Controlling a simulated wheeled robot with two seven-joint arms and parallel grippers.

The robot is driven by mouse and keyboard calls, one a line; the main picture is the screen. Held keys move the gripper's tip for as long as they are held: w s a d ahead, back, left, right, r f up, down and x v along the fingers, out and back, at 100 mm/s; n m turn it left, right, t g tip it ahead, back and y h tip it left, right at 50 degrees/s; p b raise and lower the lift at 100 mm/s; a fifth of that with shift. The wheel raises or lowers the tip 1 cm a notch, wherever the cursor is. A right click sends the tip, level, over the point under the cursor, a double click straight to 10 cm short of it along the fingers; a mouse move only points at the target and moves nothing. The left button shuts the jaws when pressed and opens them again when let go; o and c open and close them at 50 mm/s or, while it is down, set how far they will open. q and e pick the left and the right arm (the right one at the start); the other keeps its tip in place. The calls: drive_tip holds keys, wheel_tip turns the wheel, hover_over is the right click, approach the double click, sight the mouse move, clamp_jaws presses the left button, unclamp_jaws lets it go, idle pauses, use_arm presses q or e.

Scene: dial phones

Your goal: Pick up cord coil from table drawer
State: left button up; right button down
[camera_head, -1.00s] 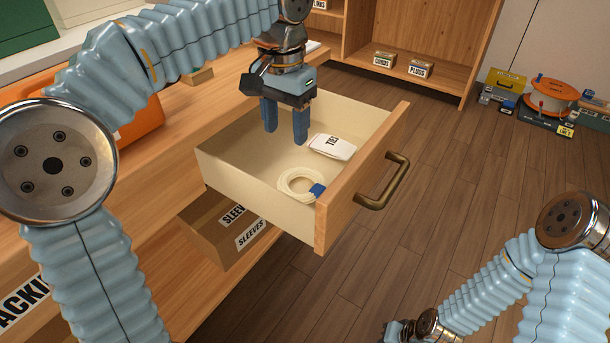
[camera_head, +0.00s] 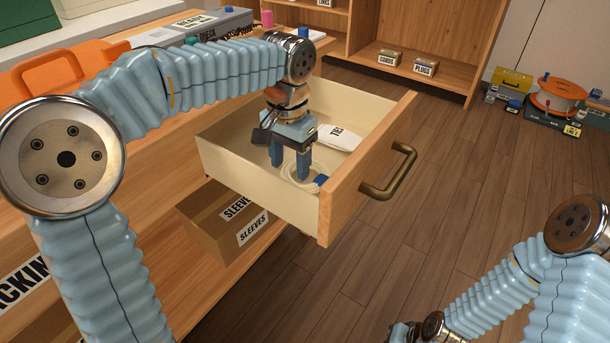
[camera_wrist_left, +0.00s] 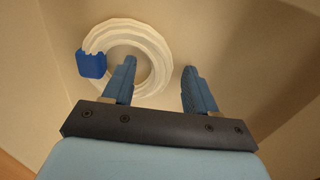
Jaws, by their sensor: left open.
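The cord coil is a cream ring with a blue clip, lying on the floor of the open table drawer (camera_head: 240,170). In the head view the coil (camera_head: 298,178) is partly hidden by my left gripper (camera_head: 290,164). In the left wrist view the coil (camera_wrist_left: 155,62) and its blue clip (camera_wrist_left: 91,63) show clearly. My left gripper (camera_wrist_left: 157,75) is open and points down. One finger overlaps the inside of the ring and the other is outside its right edge, so the ring's band lies between them. Whether the fingers touch the coil is unclear.
A white packet labelled TIES (camera_head: 340,137) lies in the drawer behind the coil. The drawer front with its brass handle (camera_head: 390,175) stands close to the gripper. A SLEEVES box (camera_head: 225,215) sits on the shelf below.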

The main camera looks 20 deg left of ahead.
use_arm(q)
clamp_jaws()
drive_tip(key=shift+r, duration=0.1)
